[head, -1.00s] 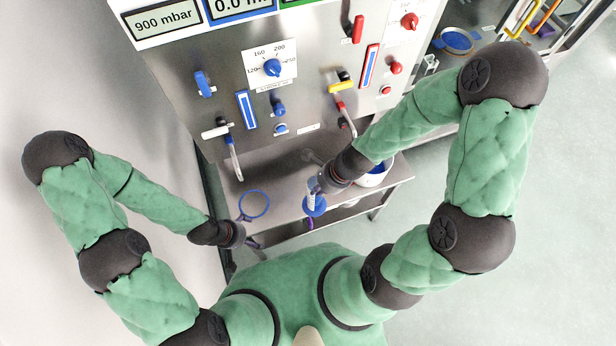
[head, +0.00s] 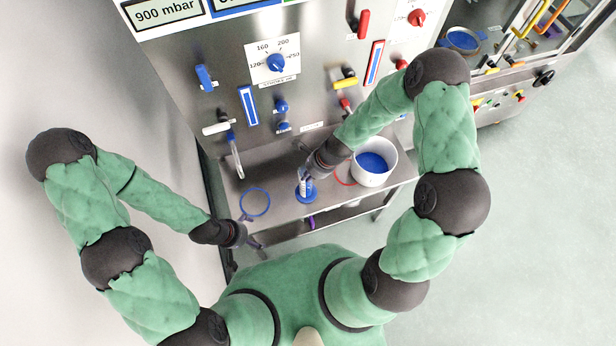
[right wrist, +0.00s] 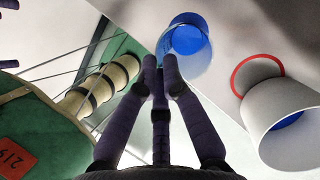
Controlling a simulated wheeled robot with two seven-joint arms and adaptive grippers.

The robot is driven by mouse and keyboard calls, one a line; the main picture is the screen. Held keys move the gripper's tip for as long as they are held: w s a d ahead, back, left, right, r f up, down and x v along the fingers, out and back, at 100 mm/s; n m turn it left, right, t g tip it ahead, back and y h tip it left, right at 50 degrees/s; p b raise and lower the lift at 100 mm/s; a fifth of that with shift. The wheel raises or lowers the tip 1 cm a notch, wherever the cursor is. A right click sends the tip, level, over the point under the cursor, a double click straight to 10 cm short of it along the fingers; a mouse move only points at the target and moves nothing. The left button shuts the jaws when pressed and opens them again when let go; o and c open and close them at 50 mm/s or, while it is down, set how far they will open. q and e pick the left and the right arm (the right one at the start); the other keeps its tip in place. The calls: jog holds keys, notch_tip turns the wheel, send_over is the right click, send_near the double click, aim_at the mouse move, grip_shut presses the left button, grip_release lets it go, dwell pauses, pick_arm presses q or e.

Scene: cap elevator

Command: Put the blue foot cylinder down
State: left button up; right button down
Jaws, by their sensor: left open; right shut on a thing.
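The blue foot cylinder has a clear tube and a round blue foot (head: 307,197). It is over the steel shelf (head: 342,202), foot down; I cannot tell whether the foot touches the shelf. My right gripper (head: 305,174) is shut on its tube, with the fingers partly hidden by the wrist in the head view. In the right wrist view the fingertips (right wrist: 160,64) meet at the clear tube, and the blue foot (right wrist: 187,34) shows beyond them. My left gripper (head: 250,240) is open and empty at the shelf's front left corner.
A white bucket (head: 373,166) with blue inside stands on the shelf, right of the cylinder, with a red ring (right wrist: 256,70) beside it. A blue ring (head: 254,202) lies left of the cylinder. The steel panel (head: 310,95) with knobs and levers rises behind.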

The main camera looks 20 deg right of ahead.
jog(key=shift+w+f, duration=0.1)
jog(key=shift+f, duration=0.25)
jog(key=c, duration=1.8)
grip_release()
jog(key=shift+f, duration=0.15)
jog(key=o, duration=0.4)
